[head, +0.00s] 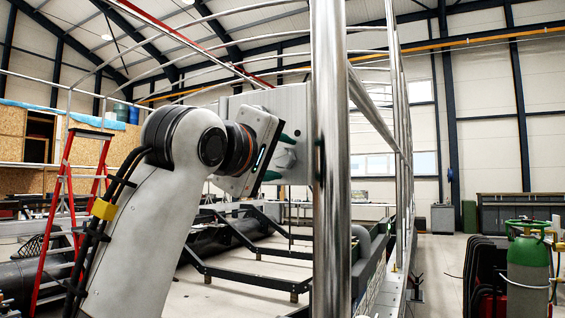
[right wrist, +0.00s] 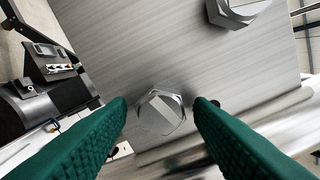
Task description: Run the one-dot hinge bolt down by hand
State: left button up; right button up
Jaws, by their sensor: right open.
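My right gripper (head: 280,157) is open in front of a grey metal plate (head: 296,100) in the head view. In the right wrist view its green ribbed fingers (right wrist: 161,106) stand on either side of a silver hex bolt head (right wrist: 160,112), with a gap visible on both sides. The bolt head stands against the brushed metal plate (right wrist: 150,50). A second hex bolt head (right wrist: 237,10) is at the top right of that view. No dot marks are legible on either head, so I cannot tell which is the one-dot bolt. My left gripper is out of view.
A shiny upright post (head: 330,200) stands close in front, hiding part of the plate. Metal railings (head: 400,120) run behind it. A red ladder (head: 70,200) stands at left. Green gas cylinders (head: 528,265) stand at lower right. Dark frames (head: 240,270) lie on the floor.

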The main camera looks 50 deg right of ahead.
jog(key=n, duration=0.3)
jog(key=n+b, duration=0.1)
jog(key=n, duration=0.4)
jog(key=shift+f, duration=0.1)
jog(key=n+b, duration=0.1)
jog(key=n, duration=0.3)
jog(key=shift+n, duration=1.6)
jog(key=n+b, duration=0.1)
jog(key=n, duration=0.2)
jog(key=shift+n, duration=0.4)
jog(key=n+b, duration=0.1)
jog(key=n, duration=0.5)
jog(key=shift+b, duration=0.4)
jog(key=shift+n, duration=1.1)
